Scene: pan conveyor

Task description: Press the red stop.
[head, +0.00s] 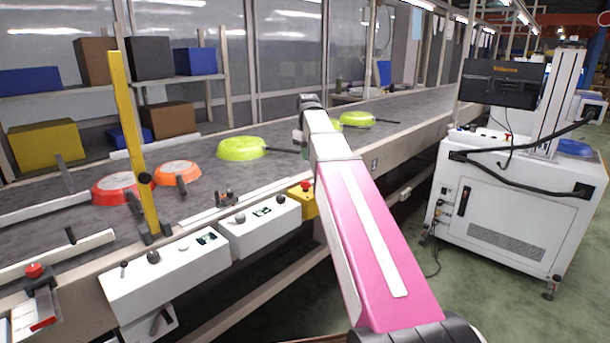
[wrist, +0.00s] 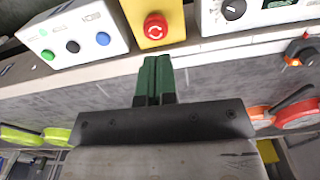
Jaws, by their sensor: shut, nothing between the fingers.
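The red stop (head: 305,186) is a round mushroom button on a yellow box (head: 304,204) at the conveyor's near edge, just left of my pink arm. In the wrist view the red stop (wrist: 156,27) is near the top middle, on its yellow box (wrist: 146,8). My gripper (wrist: 157,62) has green fingers, closed together and empty. Its tips point at the red stop, and a small gap shows between them in the picture; the depth is hard to tell. In the head view the fingers are hidden behind my arm.
White control boxes (head: 262,225) with knobs sit left of the yellow box. Another red button (head: 34,270) is at far left. Lime pans (head: 242,148) and red and orange pans (head: 122,188) lie on the belt (head: 205,200). A white cabinet (head: 515,205) stands right.

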